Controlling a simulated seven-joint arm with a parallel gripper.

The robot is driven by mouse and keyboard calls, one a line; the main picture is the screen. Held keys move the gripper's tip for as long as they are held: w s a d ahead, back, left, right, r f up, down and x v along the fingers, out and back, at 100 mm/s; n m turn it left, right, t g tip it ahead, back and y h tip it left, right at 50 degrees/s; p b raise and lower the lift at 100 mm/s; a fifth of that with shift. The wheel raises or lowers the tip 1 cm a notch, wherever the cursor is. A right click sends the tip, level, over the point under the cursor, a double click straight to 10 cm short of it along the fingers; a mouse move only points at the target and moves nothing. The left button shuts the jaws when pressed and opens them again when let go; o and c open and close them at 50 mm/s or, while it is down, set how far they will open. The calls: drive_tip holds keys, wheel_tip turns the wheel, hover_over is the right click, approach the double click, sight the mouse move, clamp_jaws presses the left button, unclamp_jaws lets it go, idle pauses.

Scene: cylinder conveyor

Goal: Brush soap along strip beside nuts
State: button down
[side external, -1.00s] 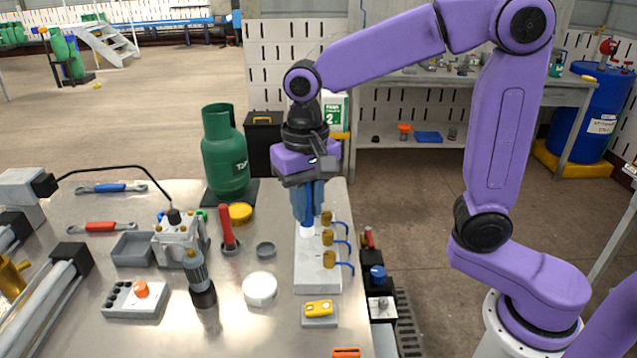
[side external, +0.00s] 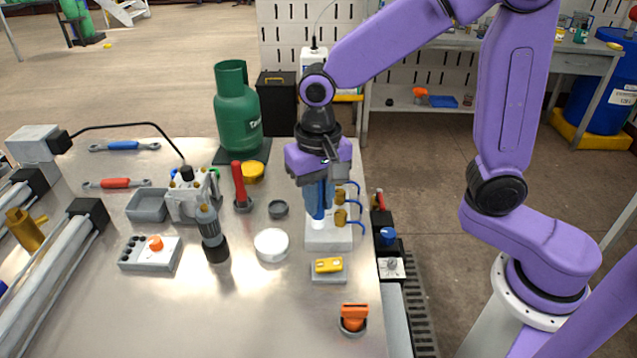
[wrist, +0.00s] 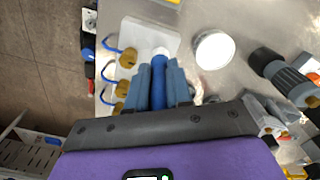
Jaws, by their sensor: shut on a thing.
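My gripper (side external: 319,198) is shut on a blue brush (wrist: 158,80) and points down. The brush's white tip (side external: 318,224) is at the pale strip block (side external: 328,242); exact contact is hard to tell. Several brass nuts (side external: 340,218) with blue curved tubes stand in a row along the block, just right of the brush in the side view. In the wrist view the tip is beside the end nut (wrist: 128,58), with a gap between them. The farthest nut is mostly hidden by my gripper in the side view. No soap film can be made out.
A white round tub (side external: 271,245) stands left of the block. A yellow piece on a grey base (side external: 329,268) and an orange-handled part (side external: 354,318) lie in front. A red-handled tool (side external: 240,185) stands farther left. The front middle of the table is clear.

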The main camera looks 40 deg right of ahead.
drive_tip(key=shift+f, duration=0.65)
drive_tip(key=shift+w+d+f, duration=0.2)
drive_tip(key=shift+w+d, duration=0.35)
drive_tip(key=shift+w, duration=0.05)
drive_tip(key=shift+w+d, duration=5)
drive_tip(key=shift+d, duration=0.05)
drive_tip(key=shift+s+a, duration=5.65)
drive_tip(key=shift+a, duration=0.05)
drive_tip(key=shift+d+r, duration=0.1)
drive_tip(key=shift+r, duration=4)
